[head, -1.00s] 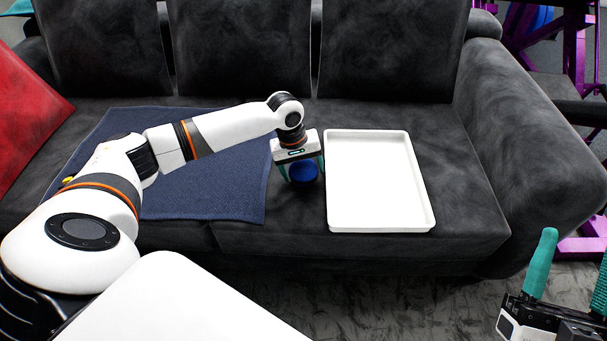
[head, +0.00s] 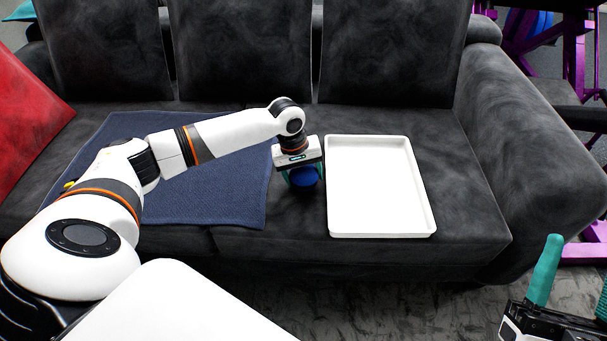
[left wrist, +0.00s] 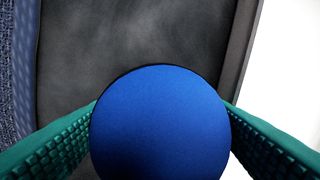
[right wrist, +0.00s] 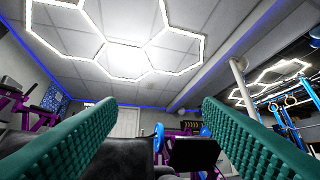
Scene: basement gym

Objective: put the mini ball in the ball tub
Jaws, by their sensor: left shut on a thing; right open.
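The mini ball is a blue ball (head: 305,176) between the teal fingers of my left gripper (head: 303,182). My left gripper is shut on it, over the dark sofa seat just left of the white tray. In the left wrist view the ball (left wrist: 160,125) fills the middle, with a finger on each side. Whether it still touches the seat I cannot tell. The white shallow tray (head: 378,186) lies flat and empty on the seat; no other tub is in view. My right gripper (right wrist: 155,125) is open and empty, at the lower right of the head view.
A dark blue towel (head: 220,185) lies on the seat under my left arm. A red cushion (head: 28,120) leans at the left. The sofa's right armrest (head: 525,140) rises beyond the tray. Purple gym equipment (head: 575,60) stands behind it.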

